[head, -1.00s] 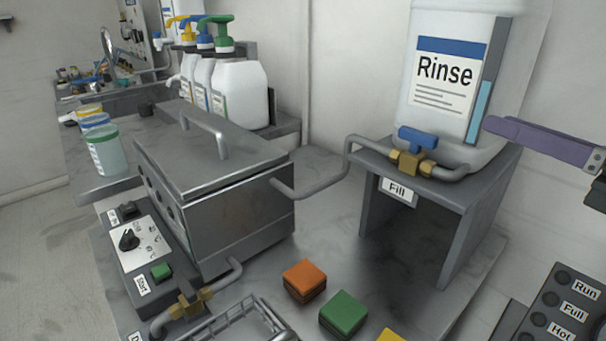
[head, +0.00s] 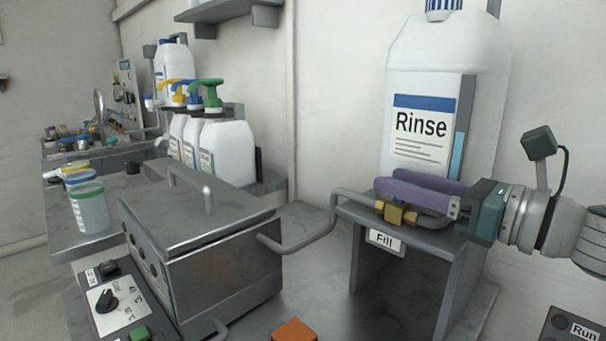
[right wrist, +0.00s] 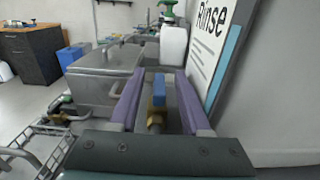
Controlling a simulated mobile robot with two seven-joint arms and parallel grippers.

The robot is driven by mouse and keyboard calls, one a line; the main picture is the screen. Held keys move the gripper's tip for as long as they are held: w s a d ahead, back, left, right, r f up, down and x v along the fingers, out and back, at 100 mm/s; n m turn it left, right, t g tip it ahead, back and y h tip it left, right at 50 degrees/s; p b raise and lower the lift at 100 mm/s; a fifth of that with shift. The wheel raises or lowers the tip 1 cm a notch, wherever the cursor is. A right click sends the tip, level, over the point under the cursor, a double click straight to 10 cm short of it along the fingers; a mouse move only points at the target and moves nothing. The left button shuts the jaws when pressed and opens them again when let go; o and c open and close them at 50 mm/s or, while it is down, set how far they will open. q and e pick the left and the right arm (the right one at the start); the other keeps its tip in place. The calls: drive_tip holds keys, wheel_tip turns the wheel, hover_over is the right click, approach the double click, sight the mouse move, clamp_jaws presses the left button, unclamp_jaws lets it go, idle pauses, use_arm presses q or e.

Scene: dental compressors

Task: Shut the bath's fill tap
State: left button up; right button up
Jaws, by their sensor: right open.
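The fill tap has a brass body (head: 395,212) on the grey pipe above the "Fill" label (head: 384,241). Its blue handle (right wrist: 159,84) shows in the right wrist view, lying roughly in line with the pipe; in the head view the purple fingers hide most of it. My right gripper (head: 388,180) reaches in from the right, open, with its fingers at the tap. In the right wrist view the handle stands between the two fingers (right wrist: 160,76), with a gap on each side. The lidded metal bath (head: 225,265) stands left of the tap. My left gripper is not in view.
The large white Rinse container (head: 440,75) stands close behind the tap on the grey stand (head: 462,250). Pump bottles (head: 228,150) stand behind the bath. A control panel (head: 108,300) is at front left, and an orange block (head: 294,331) at the bottom.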

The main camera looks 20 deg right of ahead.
drive_tip(key=shift+w+a, duration=0.15)
drive_tip(key=shift+w, duration=0.1)
drive_tip(key=shift+c, duration=0.4)
clamp_jaws()
